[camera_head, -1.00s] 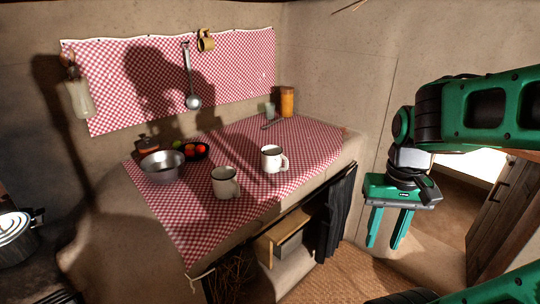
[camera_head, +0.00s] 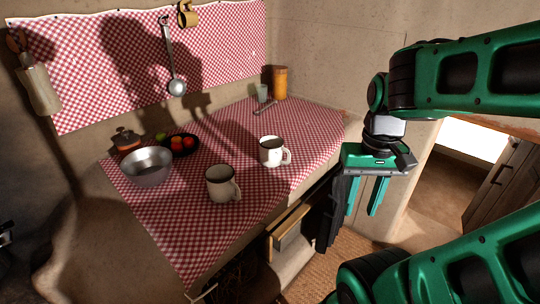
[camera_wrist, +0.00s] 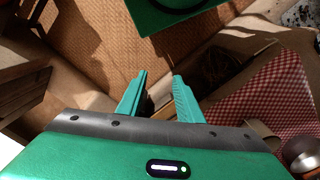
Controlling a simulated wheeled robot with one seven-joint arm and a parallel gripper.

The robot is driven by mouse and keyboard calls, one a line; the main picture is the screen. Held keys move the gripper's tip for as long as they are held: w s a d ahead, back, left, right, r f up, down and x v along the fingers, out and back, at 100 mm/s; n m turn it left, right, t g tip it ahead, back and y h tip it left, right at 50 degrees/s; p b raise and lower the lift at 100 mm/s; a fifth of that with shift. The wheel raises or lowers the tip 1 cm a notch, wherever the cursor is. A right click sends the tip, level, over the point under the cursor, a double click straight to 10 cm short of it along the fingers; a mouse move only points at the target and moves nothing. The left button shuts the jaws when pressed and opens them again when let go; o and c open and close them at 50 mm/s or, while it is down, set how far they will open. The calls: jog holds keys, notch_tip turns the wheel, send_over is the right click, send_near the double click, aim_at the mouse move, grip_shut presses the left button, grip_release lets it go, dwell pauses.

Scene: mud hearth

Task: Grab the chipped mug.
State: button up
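Two mugs stand upright on the red-checked cloth of the counter. The nearer mug (camera_head: 221,184) is off-white, with its handle to the right. The farther mug (camera_head: 272,151) is whiter, with dark marks on its rim and its handle to the right. Both look worn, and I cannot tell for sure which one is chipped. My gripper (camera_head: 363,212) is open and empty, pointing down to the right of both mugs, apart from them and beyond the counter's front edge. In the wrist view, its two fingers (camera_wrist: 160,88) are spread with nothing held between them.
A metal bowl (camera_head: 147,168), a dark plate of fruit (camera_head: 183,144) and a small lidded pot (camera_head: 127,139) stand left of the mugs. A glass (camera_head: 262,93) and orange canister (camera_head: 280,82) stand at the back.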

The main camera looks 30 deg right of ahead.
aim_at(290, 153)
jog(key=w+a+f+n+t+y, duration=0.2)
jog(key=w+f+n+t+y, duration=0.45)
jog(key=w+f+n, duration=0.85)
jog(key=w+d+r+m+t, duration=0.4)
jog(key=w+d+r+t, duration=0.1)
jog(key=w+d+t, duration=0.6)
jog(key=shift+g+y, duration=0.45)
jog(key=x, duration=0.3)
jog(key=d+x, duration=0.1)
jog(key=x, duration=0.2)
jog(key=shift+w+f, duration=0.1)
jog(key=shift+w, duration=0.1)
jog(key=shift+a+x, duration=0.2)
jog(key=shift+x, duration=2.5)
jog(key=shift+s, duration=0.1)
grip_shut()
